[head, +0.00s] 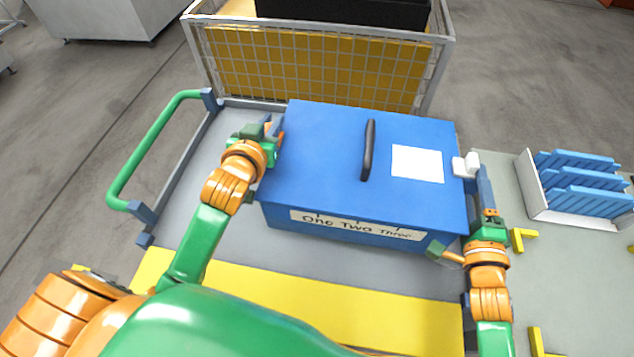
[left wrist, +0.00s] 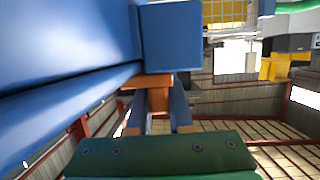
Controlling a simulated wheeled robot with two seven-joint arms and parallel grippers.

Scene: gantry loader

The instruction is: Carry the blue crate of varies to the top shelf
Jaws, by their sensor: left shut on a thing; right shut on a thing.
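The blue crate (head: 325,170) has a closed lid with a black handle, a white label on top and a front strip reading "One Two Three". In the head view it is over a grey cart deck (head: 275,250); I cannot tell whether it touches the deck. My left gripper (head: 272,140) is shut at the crate's left side, and my right gripper (head: 475,185) is shut at its right side. In the left wrist view the crate's blue wall (left wrist: 60,50) fills the upper left, close to the left fingers (left wrist: 160,100). The crate's contents are hidden. No shelf is clearly visible.
A wire-mesh cage (head: 318,65) with a black box (head: 345,12) stands right behind the crate. A green cart handle (head: 150,150) rises at the left. A white rack with blue slats (head: 580,185) is at the right. Grey floor is open at far left.

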